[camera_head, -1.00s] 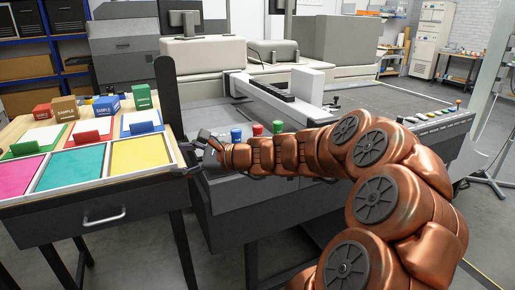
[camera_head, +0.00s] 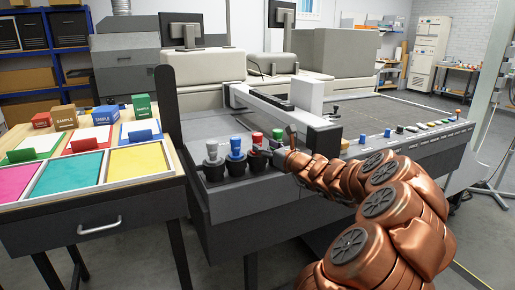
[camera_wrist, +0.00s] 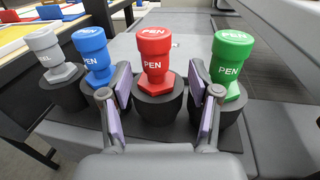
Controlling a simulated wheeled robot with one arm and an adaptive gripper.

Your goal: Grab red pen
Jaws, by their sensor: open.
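The red pen (camera_wrist: 154,55) stands upright in a black holder (camera_wrist: 160,104) in the wrist view. Its red top (camera_head: 257,138) also shows in the head view, partly beside my gripper. My gripper (camera_wrist: 160,105) is open, with one purple-padded finger on each side of the red pen's holder in the picture. I cannot tell whether the fingers touch it. The blue pen (camera_wrist: 93,55) stands to the left and the green pen (camera_wrist: 231,60) to the right, each in a black holder. A grey-white pen (camera_wrist: 48,55) stands at the far left.
The pen holders sit close together at the end of a grey machine (camera_head: 240,200). A table with colored trays (camera_head: 70,172) and small sample boxes (camera_head: 108,113) stands to the left. A raised carriage (camera_head: 290,108) spans the machine behind.

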